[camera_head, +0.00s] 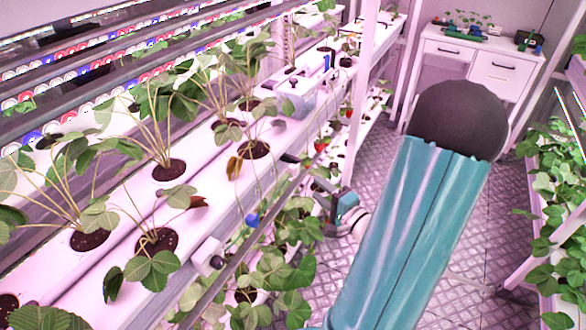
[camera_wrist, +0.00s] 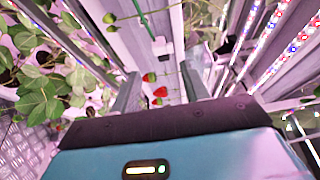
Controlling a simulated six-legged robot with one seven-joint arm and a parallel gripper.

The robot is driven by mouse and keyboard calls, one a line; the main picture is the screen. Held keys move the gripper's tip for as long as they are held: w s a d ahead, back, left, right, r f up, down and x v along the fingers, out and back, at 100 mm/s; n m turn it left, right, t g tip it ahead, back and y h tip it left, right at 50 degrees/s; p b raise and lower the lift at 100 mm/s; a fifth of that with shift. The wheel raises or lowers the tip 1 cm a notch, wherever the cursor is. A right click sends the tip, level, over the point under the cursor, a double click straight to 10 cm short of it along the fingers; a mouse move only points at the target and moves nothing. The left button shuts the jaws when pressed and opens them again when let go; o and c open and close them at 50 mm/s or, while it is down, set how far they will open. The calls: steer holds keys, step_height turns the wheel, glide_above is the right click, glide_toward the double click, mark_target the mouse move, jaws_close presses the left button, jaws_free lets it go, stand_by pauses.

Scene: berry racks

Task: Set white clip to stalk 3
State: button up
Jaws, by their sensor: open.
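My gripper (camera_head: 312,178) is open beside the front edge of the white planting gutter in the head view. In the wrist view its two grey fingers (camera_wrist: 160,88) stand apart, with a red strawberry (camera_wrist: 160,92) and a greenish one (camera_wrist: 150,77) seen between them; I cannot tell how far beyond the fingers they are. A small white block (camera_wrist: 162,47) shows past the fingers, near the end of a green stalk (camera_wrist: 142,17). I cannot tell whether it is the white clip. No stalk carries a readable number, so stalk 3 cannot be picked out.
The white gutter (camera_head: 128,228) holds several leafy plants, and a clear bin (camera_head: 297,98) stands on it. A white box (camera_head: 208,255) and a blue ball (camera_head: 252,220) are at its edge. Plants line the right.

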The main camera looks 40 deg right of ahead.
mark_target(298, 172)
steer(key=w, duration=1.1)
steer(key=shift+d, duration=0.25)
steer(key=shift+s, duration=0.1)
jaws_close()
